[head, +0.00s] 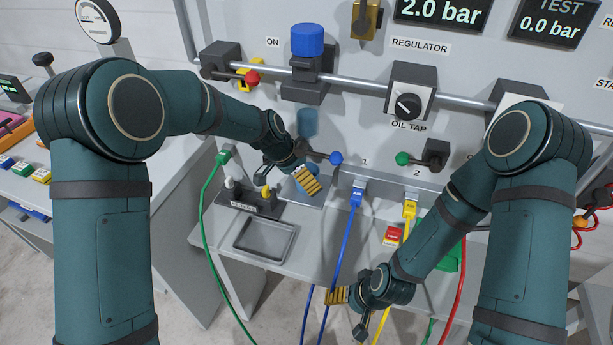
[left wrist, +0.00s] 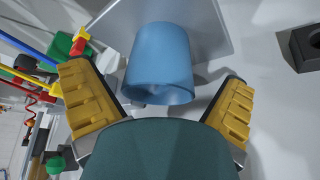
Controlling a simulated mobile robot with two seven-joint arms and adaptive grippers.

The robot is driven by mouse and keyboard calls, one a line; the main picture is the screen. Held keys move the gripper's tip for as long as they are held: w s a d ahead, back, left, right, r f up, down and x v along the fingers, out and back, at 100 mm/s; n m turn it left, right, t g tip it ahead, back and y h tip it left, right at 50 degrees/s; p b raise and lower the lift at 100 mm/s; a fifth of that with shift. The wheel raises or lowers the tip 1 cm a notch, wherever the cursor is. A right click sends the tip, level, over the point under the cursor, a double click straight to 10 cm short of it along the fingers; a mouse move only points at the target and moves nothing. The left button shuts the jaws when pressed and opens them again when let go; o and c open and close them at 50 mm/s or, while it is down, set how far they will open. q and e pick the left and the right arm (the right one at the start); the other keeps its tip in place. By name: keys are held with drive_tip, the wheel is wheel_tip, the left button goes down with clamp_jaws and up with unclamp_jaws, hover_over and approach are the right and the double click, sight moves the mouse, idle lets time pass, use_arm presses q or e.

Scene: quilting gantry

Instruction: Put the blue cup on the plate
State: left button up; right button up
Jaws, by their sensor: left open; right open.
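The blue cup (left wrist: 160,60) shows in the left wrist view between the two yellow finger pads of my left gripper (head: 302,178). The gripper is open, with visible gaps on both sides of the cup. The flat grey plate (left wrist: 217,28) lies beneath or behind the cup, and the cup overlaps it in this view. In the head view the plate (head: 313,199) is on the bench below my left gripper, which mostly hides the cup. My right gripper (head: 348,314) is open and empty near the bench's front, away from the cup.
A grey tray (head: 265,254) and a dark holder with small bottles (head: 240,200) are left of the plate. Blue, yellow, green and red hoses hang across the bench front. A blue-knobbed lever (head: 336,158) is close to my left gripper. A red block (head: 392,236) is at right.

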use_arm(q)
drive_tip(key=s+a, duration=0.6)
drive_tip(key=a, duration=0.5)
drive_tip(key=s+f+n, duration=0.2)
drive_tip(key=s+f, duration=0.1)
drive_tip(key=f, duration=0.1)
drive_tip(key=s+f+n, duration=0.2)
drive_tip(key=f, duration=0.3)
drive_tip(key=s+f+n+y, duration=0.1)
drive_tip(key=s+f+n, duration=0.2)
drive_tip(key=f, duration=0.1)
drive_tip(key=shift+s+d+f+g+b, duration=0.2)
drive_tip(key=shift+s+d+g+b, duration=0.1)
drive_tip(key=shift+s+b, duration=0.05)
drive_tip(key=s+f+n, duration=0.6)
drive_tip(key=s+n, duration=0.1)
drive_tip(key=s, duration=0.4)
drive_tip(key=shift+d, duration=0.4)
drive_tip(key=shift+f, duration=0.15)
